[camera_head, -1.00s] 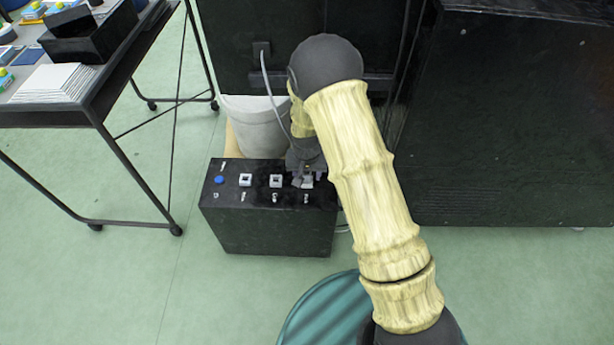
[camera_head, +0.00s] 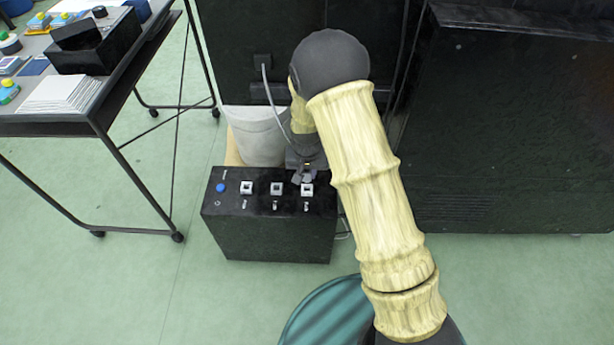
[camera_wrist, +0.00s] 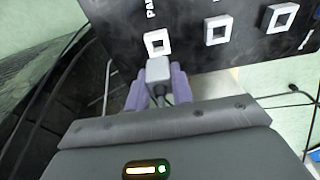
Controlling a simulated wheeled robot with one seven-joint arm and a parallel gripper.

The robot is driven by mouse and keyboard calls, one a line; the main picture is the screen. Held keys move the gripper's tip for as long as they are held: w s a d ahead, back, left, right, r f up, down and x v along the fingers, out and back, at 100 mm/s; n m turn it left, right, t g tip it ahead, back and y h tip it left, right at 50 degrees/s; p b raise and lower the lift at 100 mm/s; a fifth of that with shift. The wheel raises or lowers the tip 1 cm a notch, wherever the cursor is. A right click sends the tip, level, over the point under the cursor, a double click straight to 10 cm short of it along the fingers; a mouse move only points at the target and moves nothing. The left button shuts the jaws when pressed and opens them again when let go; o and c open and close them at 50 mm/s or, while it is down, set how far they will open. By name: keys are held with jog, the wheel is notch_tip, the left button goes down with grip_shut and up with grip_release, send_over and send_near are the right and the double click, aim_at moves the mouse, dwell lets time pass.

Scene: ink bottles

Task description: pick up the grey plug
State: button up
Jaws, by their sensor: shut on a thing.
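The grey plug (camera_wrist: 157,69) is between the purple fingers of my gripper (camera_wrist: 157,88) in the wrist view, and the gripper is shut on it. A cord runs back from the plug between the fingers. The plug is just clear of the nearest white square socket (camera_wrist: 157,43), whose opening shows empty. In the head view my gripper (camera_head: 303,176) is over the back right of the black box (camera_head: 268,235), just behind the rightmost socket (camera_head: 307,190). The plug cannot be clearly told apart there.
Two more white sockets (camera_head: 276,189) (camera_head: 247,188) and a blue button (camera_head: 220,188) are on the box top. A white bin (camera_head: 258,135) stands behind it. A table with loose items (camera_head: 60,125) is at left, and a large black cabinet (camera_head: 510,130) is at right.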

notch_tip(320, 180, up, 5)
jog(key=shift+f+p, duration=0.1)
jog(key=shift+p, duration=0.5)
jog(key=s+d, duration=0.2)
jog(key=d, duration=1.3)
jog(key=shift+s+d+f, duration=0.15)
jog(key=shift+d+f, duration=0.05)
jog(key=shift+f, duration=0.15)
